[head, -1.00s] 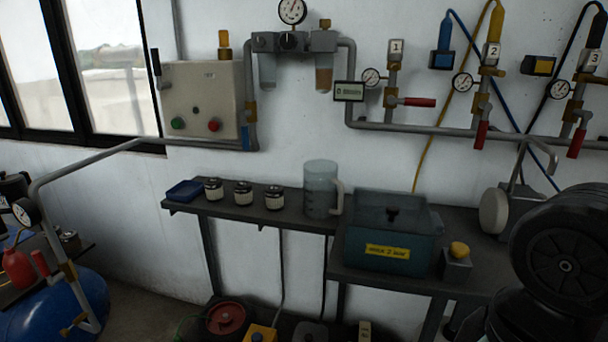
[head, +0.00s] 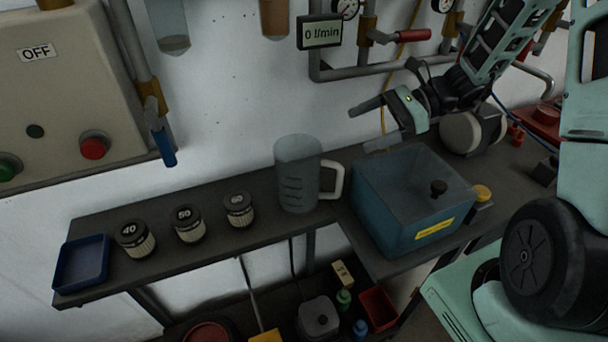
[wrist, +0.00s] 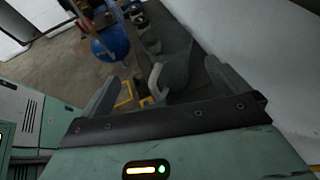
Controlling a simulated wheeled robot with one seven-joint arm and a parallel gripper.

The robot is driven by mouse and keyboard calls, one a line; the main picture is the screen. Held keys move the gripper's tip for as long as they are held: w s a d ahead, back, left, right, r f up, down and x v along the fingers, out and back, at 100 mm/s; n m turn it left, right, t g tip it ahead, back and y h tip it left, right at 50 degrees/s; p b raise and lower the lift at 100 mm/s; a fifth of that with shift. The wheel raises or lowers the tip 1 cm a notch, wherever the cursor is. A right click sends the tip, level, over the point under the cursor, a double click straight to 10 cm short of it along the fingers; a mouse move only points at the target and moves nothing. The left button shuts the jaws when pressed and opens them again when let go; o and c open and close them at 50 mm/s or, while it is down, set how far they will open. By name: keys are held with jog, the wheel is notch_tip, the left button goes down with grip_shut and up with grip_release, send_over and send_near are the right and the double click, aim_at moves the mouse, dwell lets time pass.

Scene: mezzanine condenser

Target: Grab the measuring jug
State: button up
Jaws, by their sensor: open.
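The measuring jug (head: 294,178) is clear grey with dark marks and a pale handle on its right. It stands upright on the dark shelf (head: 195,252). My gripper (head: 359,131) is open and empty, above and to the right of the jug, apart from it. In the wrist view the jug (wrist: 177,66) and its pale handle appear between the spread fingers, farther off; the finger edges and mount hide part of the shelf.
A teal lidded box (head: 405,210) stands right of the jug, below my gripper. Several filter jars, including one marked 50 (head: 189,224), and a blue tray (head: 82,262) stand to the left. Pipes and a flow display (head: 321,32) are on the wall behind.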

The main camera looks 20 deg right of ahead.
jog(key=p, duration=0.3)
send_over(297, 152)
jog(key=s+d, duration=0.3)
jog(key=s, duration=0.3)
notch_tip(297, 152, down, 4)
jog(key=f, duration=0.1)
jog(key=shift+m+t, duration=0.4)
jog(key=shift+p+x, duration=1)
jog(key=shift+x, duration=1.65)
jog(key=shift+r, duration=0.1)
jog(key=c, duration=1.1)
